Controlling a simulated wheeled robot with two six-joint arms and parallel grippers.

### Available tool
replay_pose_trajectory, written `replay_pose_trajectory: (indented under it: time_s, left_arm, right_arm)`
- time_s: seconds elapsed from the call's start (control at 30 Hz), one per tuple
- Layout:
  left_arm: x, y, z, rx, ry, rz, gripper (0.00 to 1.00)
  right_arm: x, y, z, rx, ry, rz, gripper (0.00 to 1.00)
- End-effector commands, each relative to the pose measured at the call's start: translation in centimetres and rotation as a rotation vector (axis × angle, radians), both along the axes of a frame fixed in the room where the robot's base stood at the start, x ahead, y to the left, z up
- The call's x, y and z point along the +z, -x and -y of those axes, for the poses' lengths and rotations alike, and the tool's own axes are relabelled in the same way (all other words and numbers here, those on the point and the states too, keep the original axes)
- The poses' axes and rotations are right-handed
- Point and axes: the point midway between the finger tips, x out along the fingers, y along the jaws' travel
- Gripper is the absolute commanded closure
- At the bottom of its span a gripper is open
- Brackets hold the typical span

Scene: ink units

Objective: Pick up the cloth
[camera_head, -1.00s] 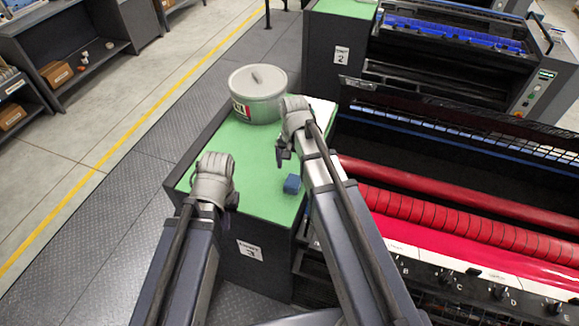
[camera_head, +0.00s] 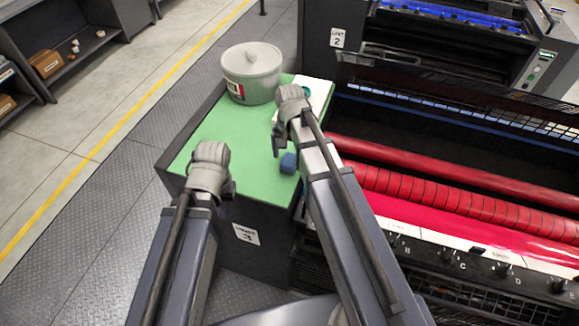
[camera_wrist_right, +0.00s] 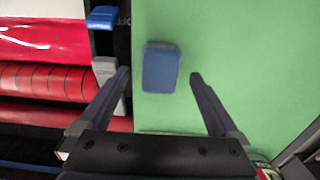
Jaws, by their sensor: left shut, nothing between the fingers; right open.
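The cloth is a small blue block-like piece (camera_head: 288,162) on the green top (camera_head: 216,133) of the unit marked 3. In the right wrist view the cloth (camera_wrist_right: 161,67) shows as a blue rectangle between the two finger tips. My right gripper (camera_wrist_right: 160,76) is open and empty, with its fingers apart on either side of the cloth in the picture. In the head view my right gripper (camera_head: 278,140) is just beyond the cloth, not touching it. My left gripper (camera_head: 229,188) is over the near left part of the green top, shut and empty; its fingers are mostly hidden.
A grey lidded tub (camera_head: 251,78) stands at the far end of the green top. A white pad with a teal item (camera_head: 306,91) is partly hidden behind my right wrist. Red press rollers (camera_head: 440,193) lie right of the top. Bare green surface lies left of the cloth.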

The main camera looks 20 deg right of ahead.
Motion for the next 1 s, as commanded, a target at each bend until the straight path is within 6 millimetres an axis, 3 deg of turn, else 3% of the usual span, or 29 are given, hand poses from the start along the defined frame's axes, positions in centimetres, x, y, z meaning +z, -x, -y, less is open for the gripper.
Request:
replay_pose_trajectory:
  time_s: [0.03, 0.17, 0.47, 1.0]
  left_arm:
    - [-1.4, 0.0, 0.0, -0.002, 0.0, 0.0, 1.0]
    - [-2.8, 0.0, 0.0, -0.005, -0.001, 0.0, 1.0]
    - [-2.9, 0.0, 0.0, -0.006, -0.001, 0.0, 1.0]
    - [-2.9, 0.0, 0.0, -0.005, -0.001, 0.0, 1.0]
  right_arm:
    - [-1.4, 0.1, -0.1, 0.0, 0.0, 0.0, 0.03]
    - [-2.8, 0.1, 0.0, 0.0, 0.0, 0.0, 0.03]
    - [-2.9, 0.1, 0.0, 0.0, 0.0, 0.0, 0.03]
    - [-2.9, 0.1, 0.0, 0.0, 0.0, 0.0, 0.61]
